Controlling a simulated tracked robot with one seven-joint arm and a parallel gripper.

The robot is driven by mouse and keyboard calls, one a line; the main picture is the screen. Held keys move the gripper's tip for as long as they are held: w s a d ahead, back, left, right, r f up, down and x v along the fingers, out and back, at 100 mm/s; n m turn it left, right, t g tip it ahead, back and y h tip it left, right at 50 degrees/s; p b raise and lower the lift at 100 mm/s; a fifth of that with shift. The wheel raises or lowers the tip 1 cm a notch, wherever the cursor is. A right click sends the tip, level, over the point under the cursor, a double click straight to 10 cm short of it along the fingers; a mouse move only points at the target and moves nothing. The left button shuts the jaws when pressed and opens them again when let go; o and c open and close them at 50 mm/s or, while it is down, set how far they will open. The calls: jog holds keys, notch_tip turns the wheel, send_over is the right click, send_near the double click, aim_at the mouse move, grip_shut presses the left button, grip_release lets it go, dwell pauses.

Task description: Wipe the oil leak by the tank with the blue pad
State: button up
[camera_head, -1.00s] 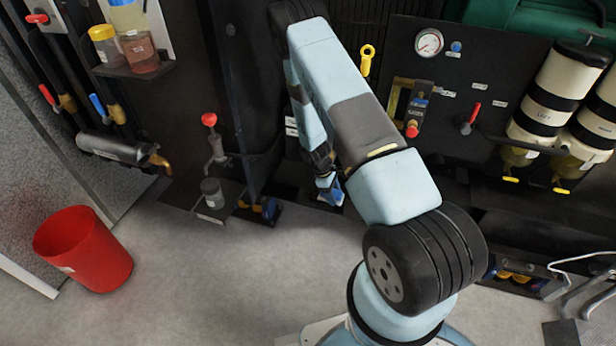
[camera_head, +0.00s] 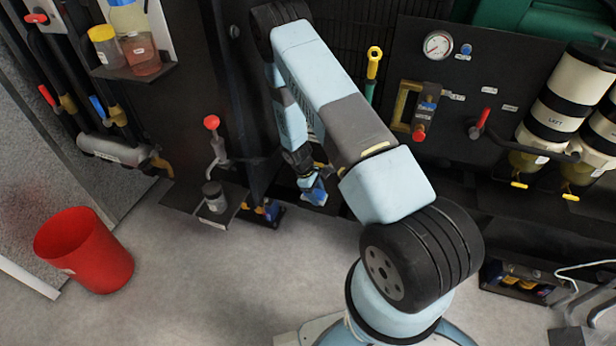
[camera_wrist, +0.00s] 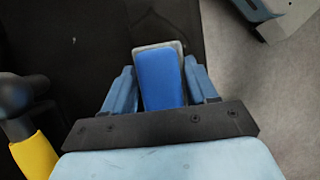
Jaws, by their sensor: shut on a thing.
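My gripper (camera_head: 314,192) is low in front of the dark machine wall in the head view, right of the red-knobbed hand pump. It is shut on the blue pad (camera_wrist: 162,80), which shows between the two blue fingers in the wrist view. The pad has a grey edge at its far end and lies over a dark surface. I cannot tell whether it touches that surface. I cannot make out an oil leak in either view. A grey cylindrical tank (camera_head: 112,150) with a brass tap is at the left; I cannot tell whether it is the task's tank.
The red-knobbed pump (camera_head: 214,145) and a small lidded jar (camera_head: 213,196) on a black shelf stand left of my gripper. A red bin (camera_head: 84,250) is on the grey floor. In the wrist view a yellow part (camera_wrist: 36,155) is at lower left. The front floor is clear.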

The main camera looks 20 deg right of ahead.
jog(key=shift+w+a+r, duration=0.15)
jog(key=shift+w+a, duration=0.2)
jog(key=shift+a, duration=0.15)
jog(key=shift+w+a+r, duration=0.1)
jog(key=shift+w+a, duration=0.2)
jog(key=shift+a, duration=0.2)
jog(key=shift+w+a+r, duration=0.1)
jog(key=shift+w+r, duration=0.05)
jog(key=shift+r, duration=3.55)
